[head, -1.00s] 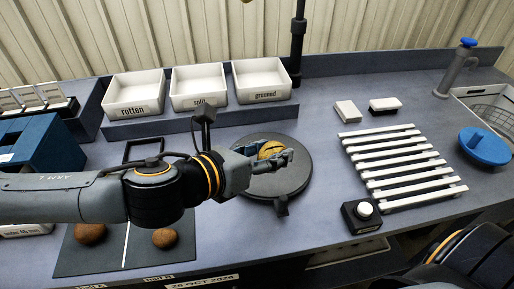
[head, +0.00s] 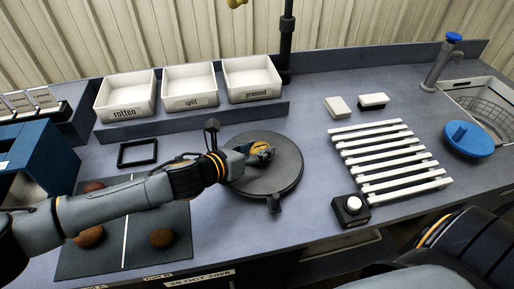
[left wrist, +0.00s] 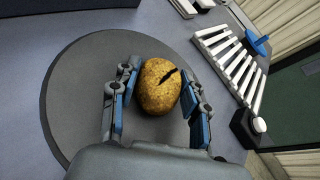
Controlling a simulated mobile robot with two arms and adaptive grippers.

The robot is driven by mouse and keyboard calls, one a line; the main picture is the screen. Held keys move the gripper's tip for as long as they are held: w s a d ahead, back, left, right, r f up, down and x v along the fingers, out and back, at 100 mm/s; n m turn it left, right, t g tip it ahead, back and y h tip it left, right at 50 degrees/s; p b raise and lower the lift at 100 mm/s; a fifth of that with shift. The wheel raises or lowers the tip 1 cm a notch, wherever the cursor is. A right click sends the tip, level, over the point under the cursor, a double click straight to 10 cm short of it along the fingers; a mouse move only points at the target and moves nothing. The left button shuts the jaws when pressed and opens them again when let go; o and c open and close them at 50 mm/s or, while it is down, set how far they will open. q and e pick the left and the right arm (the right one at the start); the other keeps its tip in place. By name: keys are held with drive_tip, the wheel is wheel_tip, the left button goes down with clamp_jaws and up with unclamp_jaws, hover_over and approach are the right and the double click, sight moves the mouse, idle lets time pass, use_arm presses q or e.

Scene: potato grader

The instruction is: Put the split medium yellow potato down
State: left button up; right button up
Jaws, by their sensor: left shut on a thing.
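The split medium yellow potato (left wrist: 159,87) has a dark crack across its upper side. It is between the two fingers of my left gripper (left wrist: 158,100), which is shut on it. In the head view the potato (head: 260,147) is partly hidden by the left gripper (head: 256,153). Both are over the round dark turntable (head: 285,175); I cannot tell whether the potato touches its surface. The tray labelled split (head: 190,102) stands empty at the back, between the rotten tray (head: 124,112) and the greened tray (head: 254,93). My right gripper is not in view.
A slatted white rack (head: 390,160) and a button box (head: 351,209) are right of the turntable. A dark mat (head: 150,215) with several brown potatoes lies at left. A black frame (head: 137,152) lies behind it. A blue lid (head: 468,138) is at far right.

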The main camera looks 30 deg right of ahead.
use_arm(q)
drive_tip(key=shift+f, duration=0.15)
drive_tip(key=o, duration=1.2)
drive_tip(key=b+v, duration=0.1)
drive_tip(key=v, duration=1.1)
